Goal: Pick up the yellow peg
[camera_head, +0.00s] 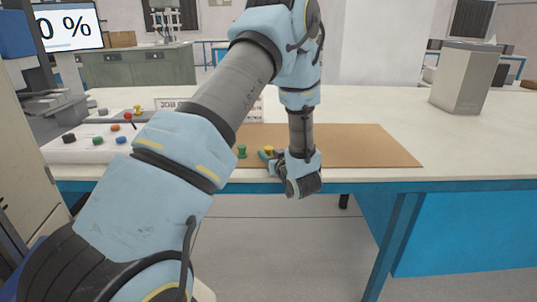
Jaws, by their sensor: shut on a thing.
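My gripper (267,155) is low over the front edge of a brown board, beside the wrist of my arm. It is shut on a yellow peg (269,149), whose top shows at the fingertips. The fingers hide the peg's lower part, and I cannot tell whether it touches the board. A green peg (242,151) stands on the board just left of the gripper. Another yellow peg (137,109) is at the left, at the white peg block.
The brown board (365,147) is bare to the right. The white block (60,154) at left holds several coloured pegs. A grey box (462,80) stands at the back right. A screen (68,27) reads "0 %". My arm hides the table's middle.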

